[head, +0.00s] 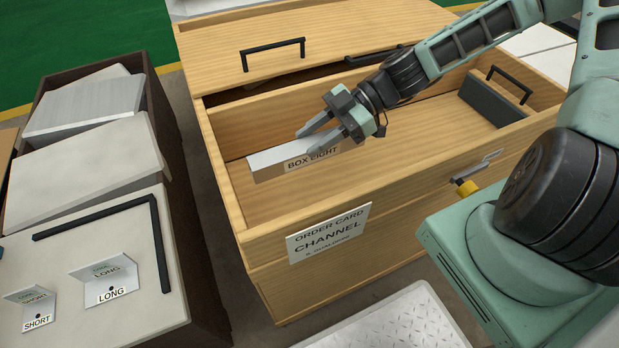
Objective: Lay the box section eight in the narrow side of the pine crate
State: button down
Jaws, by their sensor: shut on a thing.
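The box section eight (283,159) is a short pale bar with a tan front labelled "BOX EIGHT". It is inside the outline of the open pine crate (262,231), toward the crate's left end. My gripper (322,135) reaches in from the upper right and is shut on the bar near its right end. The bar looks roughly level. I cannot tell whether its underside touches the crate floor.
A wooden lid or panel with a black handle (273,54) lies behind the crate. An order card reading "CHANNEL" (329,234) is on the crate's front. A dark bin (185,165) with pale slabs stands at left, with "SHORT" and "LONG" signs. The crate's middle floor is bare.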

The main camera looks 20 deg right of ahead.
notch_tip(320, 180, down, 9)
jog(key=shift+b, duration=1.1)
jog(key=c, duration=0.9)
grip_release()
jog(key=p+v, duration=0.2)
jog(key=v, duration=1)
jog(key=shift+p, duration=0.35)
